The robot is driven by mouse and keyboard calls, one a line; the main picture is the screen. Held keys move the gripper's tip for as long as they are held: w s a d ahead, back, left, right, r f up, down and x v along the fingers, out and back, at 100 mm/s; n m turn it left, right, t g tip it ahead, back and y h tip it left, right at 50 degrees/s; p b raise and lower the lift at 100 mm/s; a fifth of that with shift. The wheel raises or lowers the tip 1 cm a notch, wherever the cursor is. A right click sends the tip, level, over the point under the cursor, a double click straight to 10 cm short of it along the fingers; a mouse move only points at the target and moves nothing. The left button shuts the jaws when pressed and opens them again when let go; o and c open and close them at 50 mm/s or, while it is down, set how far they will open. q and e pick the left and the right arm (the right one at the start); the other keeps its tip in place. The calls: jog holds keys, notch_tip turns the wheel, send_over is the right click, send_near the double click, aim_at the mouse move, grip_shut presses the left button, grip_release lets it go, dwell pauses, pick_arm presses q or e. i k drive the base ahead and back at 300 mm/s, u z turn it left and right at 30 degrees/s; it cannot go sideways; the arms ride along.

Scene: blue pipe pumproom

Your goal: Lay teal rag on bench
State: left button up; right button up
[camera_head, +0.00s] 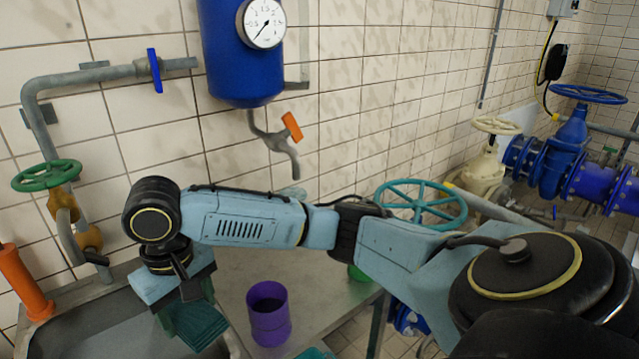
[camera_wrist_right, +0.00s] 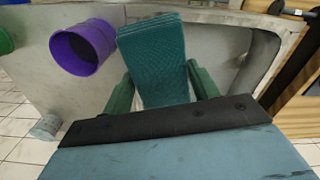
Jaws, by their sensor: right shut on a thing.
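The teal rag (camera_head: 199,325) is a folded, textured cloth, and it hangs from my right gripper (camera_head: 188,302). In the right wrist view the rag (camera_wrist_right: 153,55) sits between the two green fingers of the gripper (camera_wrist_right: 161,92), which are shut on it. The grey bench (camera_head: 325,290) lies below and to the right of the rag in the head view, and its bare top also shows in the right wrist view (camera_wrist_right: 75,93). The rag is over the area between the flat top and the sink; I cannot tell whether it touches. My left gripper is not in view.
A purple cup (camera_head: 268,313) stands on the bench close to the rag's right; a green container (camera_head: 359,273) is farther right, partly hidden by my arm. The sink basin (camera_head: 110,330) lies left. An orange-handled tap (camera_head: 285,135) hangs above.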

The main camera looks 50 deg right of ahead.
aim_at(316, 278)
jog(key=k, duration=0.2)
jog(key=u, duration=1.65)
jog(key=k, duration=0.7)
jog(key=z, duration=1.7)
jog(key=i, duration=0.5)
jog(key=z, duration=0.05)
